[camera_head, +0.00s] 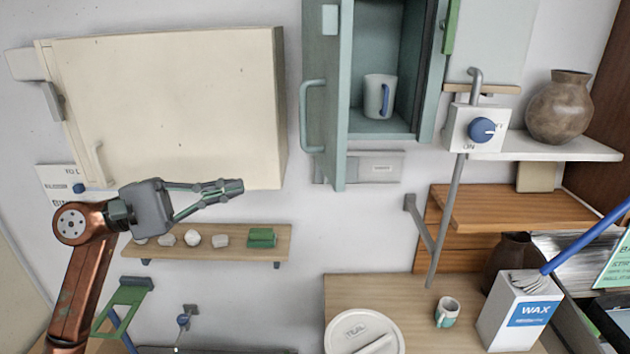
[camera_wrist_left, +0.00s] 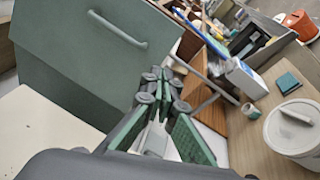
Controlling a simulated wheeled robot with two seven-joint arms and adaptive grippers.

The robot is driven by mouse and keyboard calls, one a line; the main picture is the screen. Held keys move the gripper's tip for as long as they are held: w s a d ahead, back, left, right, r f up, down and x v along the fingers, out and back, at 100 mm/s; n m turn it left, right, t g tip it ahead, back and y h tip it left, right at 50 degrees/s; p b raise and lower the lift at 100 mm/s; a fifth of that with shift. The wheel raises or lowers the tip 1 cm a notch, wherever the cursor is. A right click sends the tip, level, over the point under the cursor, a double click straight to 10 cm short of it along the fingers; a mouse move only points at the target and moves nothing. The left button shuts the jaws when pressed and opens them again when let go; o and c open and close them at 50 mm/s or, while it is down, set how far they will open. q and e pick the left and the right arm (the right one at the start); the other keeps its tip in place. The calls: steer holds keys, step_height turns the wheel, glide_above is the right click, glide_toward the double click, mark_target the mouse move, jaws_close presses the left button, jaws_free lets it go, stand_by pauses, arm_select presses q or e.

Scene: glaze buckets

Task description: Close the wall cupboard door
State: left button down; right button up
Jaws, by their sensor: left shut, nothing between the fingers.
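The teal wall cupboard (camera_head: 433,100) hangs at the top centre with its door (camera_head: 333,60) swung open toward me. The door has a teal bar handle (camera_head: 306,115) on its left side. A pale mug with a blue handle (camera_head: 376,97) stands inside the cupboard. My left gripper (camera_head: 238,187) is shut and empty, left of and below the open door, apart from it. In the left wrist view, the teal door (camera_wrist_left: 85,65) with its handle (camera_wrist_left: 117,29) fills the upper left, beyond my left gripper (camera_wrist_left: 168,78). My right gripper is not in view.
A cream cabinet (camera_head: 170,105) is left of the door, above my left gripper. A shelf with small pieces (camera_head: 215,241) sits below the gripper. A switch box (camera_head: 478,128) on a pipe and a vase (camera_head: 559,107) stand right of the cupboard.

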arm_select(q)
steer(key=s+d+r+m+y, duration=0.1)
steer(key=s+d+r+m, duration=0.1)
steer(key=s+m, duration=0.25)
steer(key=p, duration=0.5)
glide_toward(334, 182)
steer(key=shift+n+g, duration=0.3)
steer(key=shift+n, duration=0.05)
steer(key=x, duration=0.5)
steer(key=shift+w+d+r, duration=0.15)
steer(key=shift+d+r, duration=0.2)
steer(key=shift+d, duration=0.05)
steer(key=shift+w+d+f, duration=0.1)
steer(key=shift+d, duration=0.35)
steer(key=shift+a, duration=0.1)
